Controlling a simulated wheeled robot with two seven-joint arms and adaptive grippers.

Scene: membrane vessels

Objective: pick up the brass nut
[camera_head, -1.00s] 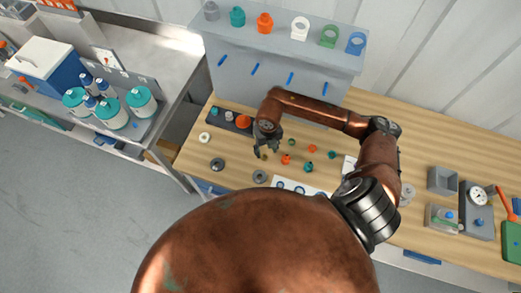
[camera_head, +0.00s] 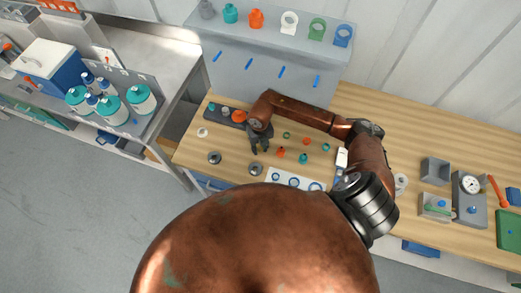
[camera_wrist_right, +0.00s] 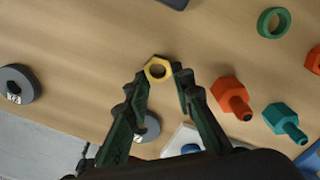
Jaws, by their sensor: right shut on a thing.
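The brass nut (camera_wrist_right: 148,69) is a yellow hexagonal ring in the right wrist view, lying between my right fingertips. My right gripper (camera_wrist_right: 162,76) is shut on it, one finger on each side. In the head view my right gripper (camera_head: 259,148) is low over the left part of the wooden table, and the nut is hidden behind the fingers. My left gripper is not in view.
An orange bolt (camera_wrist_right: 230,95), a teal bolt (camera_wrist_right: 284,120) and a green ring (camera_wrist_right: 273,22) lie right of the gripper. A grey ring (camera_wrist_right: 17,84) lies to the left. A white panel with blue rings (camera_head: 280,176) is at the table's front edge.

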